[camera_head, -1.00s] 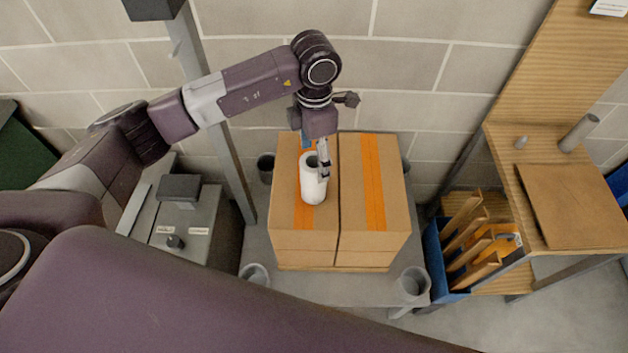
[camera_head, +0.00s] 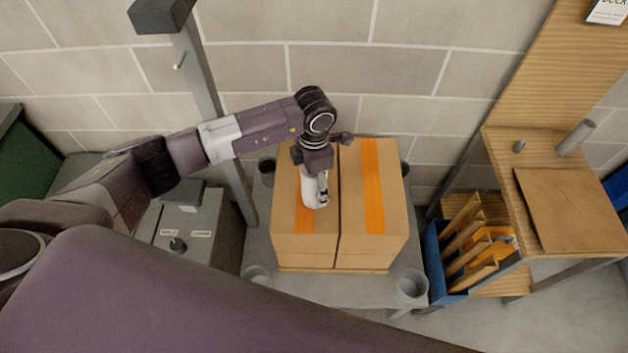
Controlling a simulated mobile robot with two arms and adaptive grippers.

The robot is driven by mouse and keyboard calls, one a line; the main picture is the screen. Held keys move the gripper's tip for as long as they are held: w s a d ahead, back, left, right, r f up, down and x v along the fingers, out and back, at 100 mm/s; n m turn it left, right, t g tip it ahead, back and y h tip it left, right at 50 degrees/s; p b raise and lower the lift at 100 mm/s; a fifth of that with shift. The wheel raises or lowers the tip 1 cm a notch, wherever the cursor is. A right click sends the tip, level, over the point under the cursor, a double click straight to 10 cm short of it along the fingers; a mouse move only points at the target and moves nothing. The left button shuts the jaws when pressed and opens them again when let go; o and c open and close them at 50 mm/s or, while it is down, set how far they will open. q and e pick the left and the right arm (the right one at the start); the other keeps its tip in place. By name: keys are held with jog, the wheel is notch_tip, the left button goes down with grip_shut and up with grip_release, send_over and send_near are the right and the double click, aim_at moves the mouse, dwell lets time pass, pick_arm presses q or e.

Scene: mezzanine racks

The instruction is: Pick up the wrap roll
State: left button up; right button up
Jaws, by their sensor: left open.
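The white wrap roll (camera_head: 309,194) stands on top of the left cardboard box (camera_head: 290,218), over its orange tape strip. My left gripper (camera_head: 321,190) points down at the roll from above, with its fingers at the roll's upper part. It is open. The gripper body hides the roll's top, and I cannot tell whether a finger touches the roll. My right gripper does not show.
A second taped box (camera_head: 375,215) stands against the first on a grey platform (camera_head: 330,285) with round corner cups. A grey post (camera_head: 215,110) rises at left. A wooden bench (camera_head: 560,240) with a blue divider rack (camera_head: 440,260) stands at right.

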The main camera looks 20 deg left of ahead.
pick_arm(q)
jog(key=c, duration=1.5)
jog(key=shift+r, duration=0.1)
jog(key=shift+c, duration=0.2)
notch_tip(320, 180, up, 20)
jog(key=b, duration=0.5)
jog(key=o, duration=0.8)
jog(key=c, duration=0.5)
